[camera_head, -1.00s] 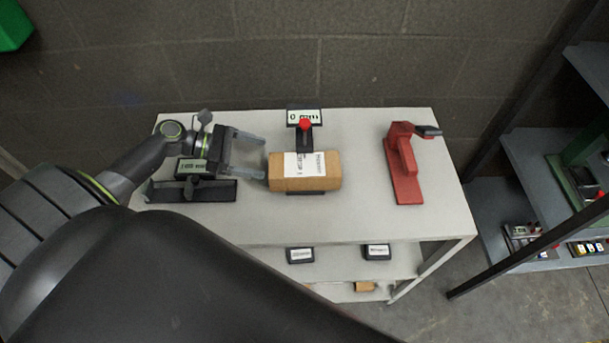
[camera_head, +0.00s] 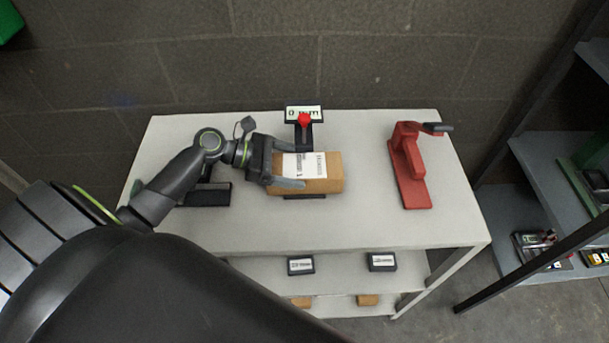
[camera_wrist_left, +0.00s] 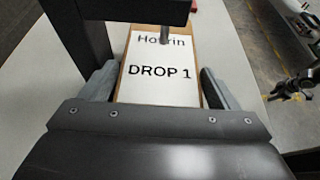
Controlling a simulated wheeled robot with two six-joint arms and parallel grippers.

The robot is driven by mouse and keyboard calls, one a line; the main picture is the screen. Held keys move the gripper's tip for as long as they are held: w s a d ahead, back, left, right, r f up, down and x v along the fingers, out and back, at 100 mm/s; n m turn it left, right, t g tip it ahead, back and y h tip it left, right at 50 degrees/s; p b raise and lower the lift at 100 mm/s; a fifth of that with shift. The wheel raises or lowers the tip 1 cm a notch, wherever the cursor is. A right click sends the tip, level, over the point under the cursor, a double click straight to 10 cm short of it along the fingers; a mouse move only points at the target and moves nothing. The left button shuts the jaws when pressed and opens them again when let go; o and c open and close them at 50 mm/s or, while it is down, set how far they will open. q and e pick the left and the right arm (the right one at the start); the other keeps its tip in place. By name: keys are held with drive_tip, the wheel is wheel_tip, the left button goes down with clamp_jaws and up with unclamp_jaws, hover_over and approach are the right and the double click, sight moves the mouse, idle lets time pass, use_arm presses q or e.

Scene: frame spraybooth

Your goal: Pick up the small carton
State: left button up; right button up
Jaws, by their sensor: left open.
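The small carton (camera_head: 334,172) is a brown box with a white label. It sits at the middle of the table, on a dark stand with a display. In the left wrist view the carton (camera_wrist_left: 160,71) shows its white label reading "DROP 1". My left gripper (camera_head: 290,171) is open around the carton's left end, one finger on the far side and one on the near side. In the left wrist view its fingers (camera_wrist_left: 158,88) flank the carton, with the right finger close to its side. Contact cannot be told.
A sign with a red knob (camera_head: 304,119) stands behind the carton. A red tool (camera_head: 410,178) lies to the right on the grey table (camera_head: 365,225). A dark stand (camera_head: 210,194) is under my left arm. Lower shelves hold black label blocks (camera_head: 301,266). A dark rack stands right.

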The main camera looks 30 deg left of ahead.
use_arm(q)
drive_tip(key=c, duration=0.9)
drive_tip(key=shift+c, duration=0.2)
drive_tip(key=shift+r, duration=0.15)
